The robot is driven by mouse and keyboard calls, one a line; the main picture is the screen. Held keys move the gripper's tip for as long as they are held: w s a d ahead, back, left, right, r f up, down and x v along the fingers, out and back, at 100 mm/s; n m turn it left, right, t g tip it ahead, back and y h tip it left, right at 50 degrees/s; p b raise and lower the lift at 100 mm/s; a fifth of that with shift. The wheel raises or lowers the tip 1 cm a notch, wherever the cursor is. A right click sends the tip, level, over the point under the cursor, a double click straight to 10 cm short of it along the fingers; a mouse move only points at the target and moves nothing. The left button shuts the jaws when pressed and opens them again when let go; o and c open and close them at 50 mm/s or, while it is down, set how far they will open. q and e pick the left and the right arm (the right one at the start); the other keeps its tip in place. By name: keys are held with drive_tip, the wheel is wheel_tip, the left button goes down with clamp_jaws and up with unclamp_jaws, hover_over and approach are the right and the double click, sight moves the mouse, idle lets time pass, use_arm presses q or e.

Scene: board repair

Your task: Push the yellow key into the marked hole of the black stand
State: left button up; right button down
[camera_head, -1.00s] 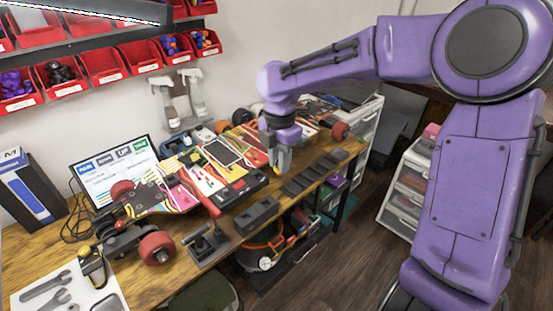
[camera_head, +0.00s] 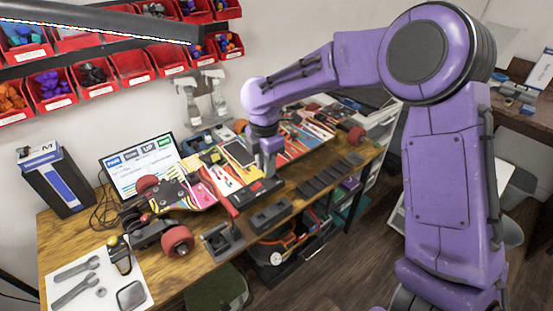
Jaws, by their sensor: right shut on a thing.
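My right gripper (camera_head: 268,170) reaches down from the right arm over the workbench, its fingers closed together at the back edge of a black case with red parts (camera_head: 256,194). The key is too small or hidden at the fingertips to make out. A black block-shaped stand (camera_head: 271,214) sits at the bench's front edge, a little in front of the gripper and apart from it. Its hole and mark are too small to tell. Another small black holder (camera_head: 222,240) stands to its left. My left gripper is not in view.
A skateboard with red wheels (camera_head: 178,241) lies on the left of the bench. Flat black trays (camera_head: 331,173) lie to the right. A tablet screen (camera_head: 139,165), spray bottles (camera_head: 216,99) and red bins (camera_head: 132,66) are behind. Wrenches lie on a white sheet (camera_head: 130,270).

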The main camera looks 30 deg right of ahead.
drive_tip(key=shift+w+a+r+p, duration=0.1)
drive_tip(key=shift+w+a+p, duration=0.35)
drive_tip(key=shift+w+a, duration=0.3)
drive_tip(key=shift+a, duration=0.05)
drive_tip(key=shift+f, duration=0.2)
drive_tip(key=shift+f+b, duration=3.05)
drive_tip(key=shift+f, duration=4.95)
drive_tip(key=shift+f, duration=0.75)
drive_tip(key=shift+p, duration=0.35)
drive_tip(key=shift+f, duration=0.4)
